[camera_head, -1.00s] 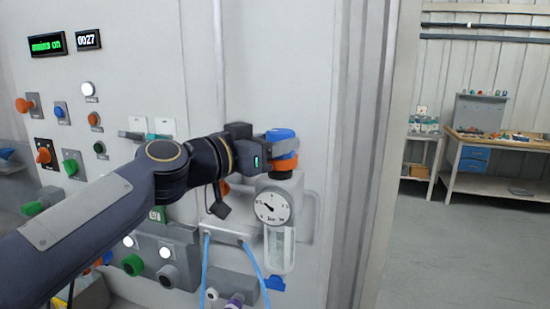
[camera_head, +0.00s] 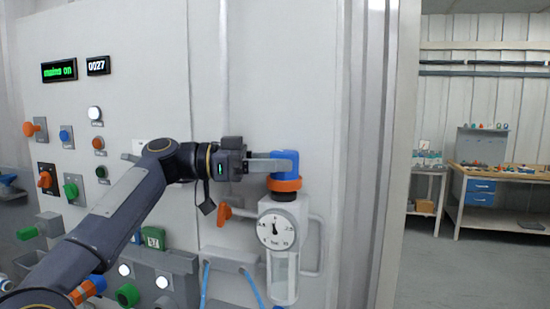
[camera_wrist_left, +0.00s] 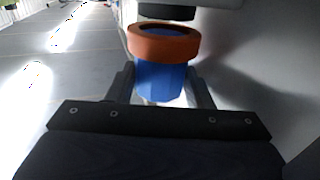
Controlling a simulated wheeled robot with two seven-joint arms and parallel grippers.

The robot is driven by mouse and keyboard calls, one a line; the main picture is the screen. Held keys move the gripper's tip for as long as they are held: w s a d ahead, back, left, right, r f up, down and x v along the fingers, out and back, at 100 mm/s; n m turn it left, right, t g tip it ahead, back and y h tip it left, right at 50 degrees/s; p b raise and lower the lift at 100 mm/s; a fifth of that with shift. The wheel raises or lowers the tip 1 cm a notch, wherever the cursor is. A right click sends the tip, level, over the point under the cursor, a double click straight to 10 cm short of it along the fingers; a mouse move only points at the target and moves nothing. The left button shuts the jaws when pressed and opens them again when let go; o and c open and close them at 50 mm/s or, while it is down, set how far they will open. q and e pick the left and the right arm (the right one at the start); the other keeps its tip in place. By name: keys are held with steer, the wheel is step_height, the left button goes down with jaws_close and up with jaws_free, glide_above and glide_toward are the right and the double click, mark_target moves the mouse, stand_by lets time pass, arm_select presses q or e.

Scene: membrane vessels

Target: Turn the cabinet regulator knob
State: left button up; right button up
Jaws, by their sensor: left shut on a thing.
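The regulator knob (camera_head: 287,162) is blue with an orange ring below it. It sits on top of the regulator body (camera_head: 284,208), which has a round dial gauge (camera_head: 276,229) and a clear bowl below. My left gripper (camera_head: 278,164) reaches in from the left and is shut on the blue knob. In the left wrist view the knob (camera_wrist_left: 160,80) sits between the two fingers, with the orange ring (camera_wrist_left: 163,41) beyond it. The gauge needle points about straight up. My right gripper is not in view.
The cabinet panel (camera_head: 140,60) carries several buttons, a "mains on" display (camera_head: 59,70) and an orange lever (camera_head: 224,213) left of the regulator. Blue hoses (camera_head: 204,285) hang below. A workbench (camera_head: 495,180) stands far right, with open floor before it.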

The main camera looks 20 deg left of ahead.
arm_select(q)
steer(key=shift+m+g, duration=0.3)
steer(key=shift+g, duration=0.1)
steer(key=o, duration=1)
